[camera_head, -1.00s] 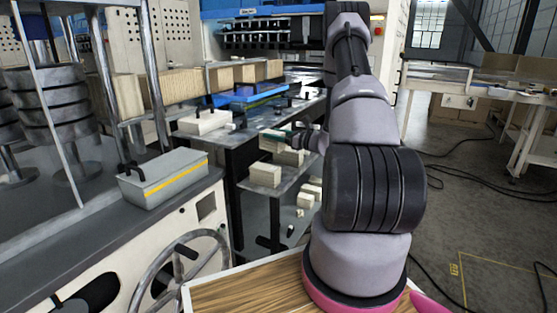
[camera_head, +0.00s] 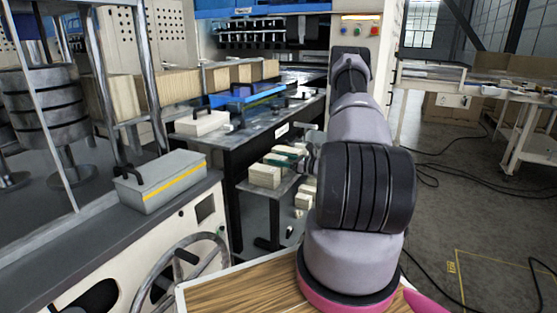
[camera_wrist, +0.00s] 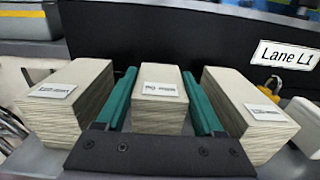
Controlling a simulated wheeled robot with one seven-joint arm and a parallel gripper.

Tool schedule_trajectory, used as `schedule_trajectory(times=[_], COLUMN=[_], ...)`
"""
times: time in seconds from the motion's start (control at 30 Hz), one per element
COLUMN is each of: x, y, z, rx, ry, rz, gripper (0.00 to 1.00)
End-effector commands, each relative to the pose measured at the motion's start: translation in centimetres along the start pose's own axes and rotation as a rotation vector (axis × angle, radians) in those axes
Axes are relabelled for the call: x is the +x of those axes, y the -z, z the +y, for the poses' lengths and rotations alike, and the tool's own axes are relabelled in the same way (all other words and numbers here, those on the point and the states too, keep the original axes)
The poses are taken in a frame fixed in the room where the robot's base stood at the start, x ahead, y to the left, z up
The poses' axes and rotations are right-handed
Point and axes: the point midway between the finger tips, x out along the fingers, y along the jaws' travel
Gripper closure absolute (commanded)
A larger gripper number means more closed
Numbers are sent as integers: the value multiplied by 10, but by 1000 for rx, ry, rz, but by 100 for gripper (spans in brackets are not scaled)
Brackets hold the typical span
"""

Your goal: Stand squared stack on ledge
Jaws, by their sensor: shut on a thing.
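In the wrist view, my gripper (camera_wrist: 160,103) has teal fingers on both sides of the middle paper stack (camera_wrist: 160,78). It is shut on this squared stack, which has a small white label on top. A left stack (camera_wrist: 65,95) and a right stack (camera_wrist: 248,108) stand close outside the fingers. Behind them is a dark upright panel with a "Lane L1" sign (camera_wrist: 287,56). In the head view, my gripper (camera_head: 290,153) is small and partly hidden, over the lower ledge (camera_head: 285,190) among the stacks. I cannot tell whether the held stack touches the ledge.
A grey box with a yellow stripe (camera_head: 162,180) sits on the machine top at left. A handwheel (camera_head: 185,262) is in front of it. A white stack (camera_head: 201,123) lies on the upper dark table (camera_head: 262,133). Open floor with cables is at right.

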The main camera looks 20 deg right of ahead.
Motion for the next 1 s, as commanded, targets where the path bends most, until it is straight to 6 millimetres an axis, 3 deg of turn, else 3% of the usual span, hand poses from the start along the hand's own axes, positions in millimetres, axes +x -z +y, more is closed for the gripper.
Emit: schedule_trajectory(times=[0.33, 0.37, 0.4, 0.43, 0.77, 1.0], x=[0, 0, 0, 0, 0, -37], y=[3, 2, 2, 2, -1, -1], z=[-1, -1, -1, -1, -1, -2], rx=[-1, -2, -2, -2, -2, 1], ry=[1, 1, 1, 1, 1, 6], rz=[-1, -1, -1, -1, -1, -1], gripper=[100, 23, 8, 1, 1, 1])
